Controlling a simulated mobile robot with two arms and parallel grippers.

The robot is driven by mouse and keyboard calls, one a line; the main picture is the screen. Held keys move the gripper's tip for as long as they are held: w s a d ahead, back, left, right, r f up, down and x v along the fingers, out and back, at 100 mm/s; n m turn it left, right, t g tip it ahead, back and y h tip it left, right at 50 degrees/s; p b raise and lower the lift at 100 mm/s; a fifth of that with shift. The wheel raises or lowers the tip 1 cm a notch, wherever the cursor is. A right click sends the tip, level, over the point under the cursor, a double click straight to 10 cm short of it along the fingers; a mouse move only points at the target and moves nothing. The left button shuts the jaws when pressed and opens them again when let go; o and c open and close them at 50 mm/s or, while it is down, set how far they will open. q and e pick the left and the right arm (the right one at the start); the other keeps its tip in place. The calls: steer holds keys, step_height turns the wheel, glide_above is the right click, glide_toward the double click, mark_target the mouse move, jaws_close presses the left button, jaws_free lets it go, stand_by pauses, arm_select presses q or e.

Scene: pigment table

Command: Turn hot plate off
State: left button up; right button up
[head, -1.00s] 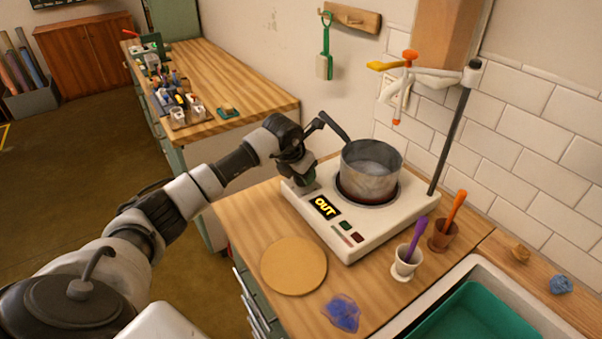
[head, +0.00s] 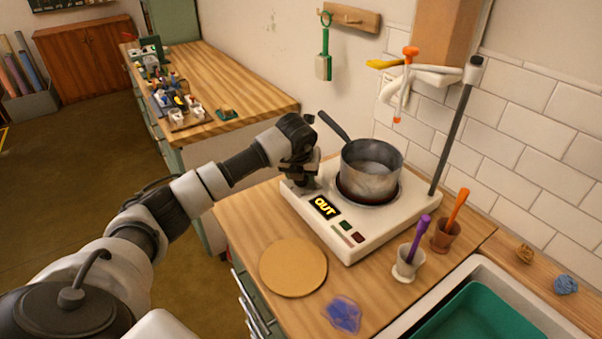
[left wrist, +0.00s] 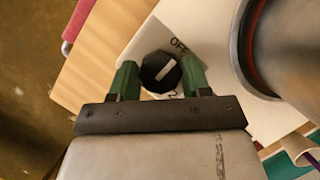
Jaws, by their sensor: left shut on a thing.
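The white hot plate (head: 375,228) sits on the wooden counter with a metal pot (head: 370,170) on its round burner. The knob's white mark slants toward the upper right, roughly toward the "OFF" print (left wrist: 180,46). Another mark below is partly hidden by a finger. My right gripper is not in view.
The pot's handle (head: 333,125) sticks out close to my left wrist. A grey stand rod (head: 455,130) rises behind the plate. A round tan board (head: 293,267), a blue-purple lump (head: 343,314) and two small cups (head: 408,262) (head: 445,236) are in front and to the right.

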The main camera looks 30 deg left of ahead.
arm_select(q)
steer(key=o, duration=0.9)
steer(key=b+v, duration=0.2)
steer(key=v, duration=0.9)
steer(key=shift+s, duration=0.1)
steer(key=shift+f, duration=0.15)
